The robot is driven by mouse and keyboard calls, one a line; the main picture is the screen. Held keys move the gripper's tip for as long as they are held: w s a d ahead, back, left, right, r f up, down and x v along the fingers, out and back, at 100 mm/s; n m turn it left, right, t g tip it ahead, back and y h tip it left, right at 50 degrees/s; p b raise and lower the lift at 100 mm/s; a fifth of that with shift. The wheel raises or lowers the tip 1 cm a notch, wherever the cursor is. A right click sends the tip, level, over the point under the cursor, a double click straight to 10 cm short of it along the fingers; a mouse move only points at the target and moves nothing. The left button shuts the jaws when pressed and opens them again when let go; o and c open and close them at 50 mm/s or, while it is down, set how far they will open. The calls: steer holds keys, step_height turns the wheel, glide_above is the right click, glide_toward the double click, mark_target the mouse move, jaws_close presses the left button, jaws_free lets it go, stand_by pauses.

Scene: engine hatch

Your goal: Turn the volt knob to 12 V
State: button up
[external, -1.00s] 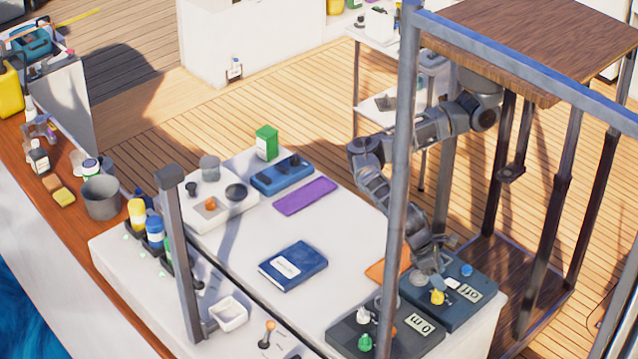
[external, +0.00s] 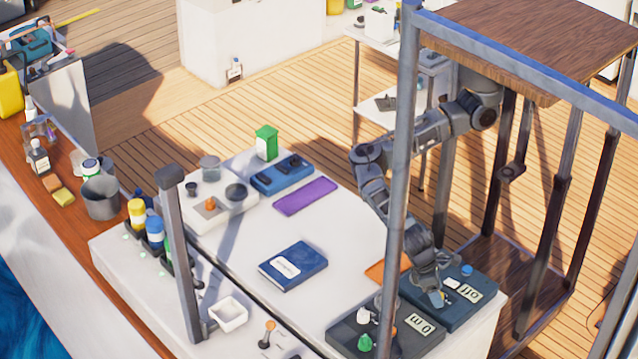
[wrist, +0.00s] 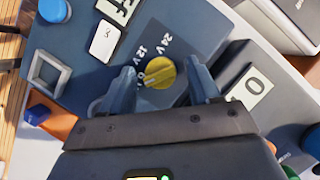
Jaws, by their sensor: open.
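The yellow volt knob (wrist: 159,73) sits on a dark blue box (wrist: 75,75). Printed voltage marks (wrist: 153,48), including 24 V and 12 V, stand beside it; the lowest mark is partly covered. Which mark the knob points at is hard to tell. My gripper (wrist: 160,70) is open, with one finger on each side of the knob and no clear grip on it. In the external view my gripper (external: 437,296) is low over the blue box (external: 465,316) and hides most of the knob. The box's display (external: 471,292) reads "off".
On the same box are a white switch (wrist: 103,39) and a blue button (wrist: 53,10). A second dark box (external: 345,336) with a "0 m" display, white knob and green knob (external: 365,342) stands close by. A blue book (external: 293,265) lies on the white top. A post stands before my arm.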

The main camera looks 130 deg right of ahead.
steer(key=shift+c, duration=0.2)
steer(key=c, duration=0.9)
steer(key=shift+c, duration=0.2)
